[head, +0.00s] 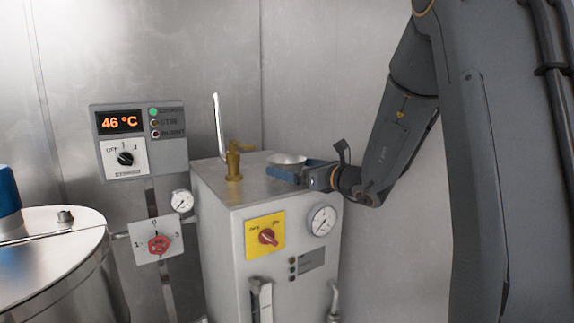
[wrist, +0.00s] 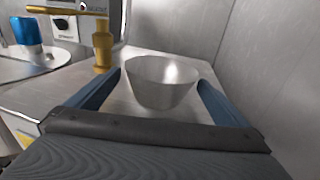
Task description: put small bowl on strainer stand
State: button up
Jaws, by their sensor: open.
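The small bowl (head: 287,160) is a shiny metal bowl standing upright on top of the grey machine cabinet. In the wrist view the small bowl (wrist: 162,84) lies between the two blue fingers of my gripper (wrist: 158,90). A gap shows between the bowl and each finger. In the head view my gripper (head: 298,175) reaches in from the right at the height of the cabinet top, and its near finger covers the lower part of the bowl. I cannot make out a strainer stand in either view.
A large metal drum (head: 60,265) with a blue part (head: 8,190) is at far left. A control panel (head: 138,140) reading 46 °C is on the wall behind.

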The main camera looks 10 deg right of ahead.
jog(key=shift+w+a+f, duration=0.1)
jog(key=shift+w+a, duration=0.1)
jog(key=shift+w, duration=0.25)
jog(key=c, duration=0.9)
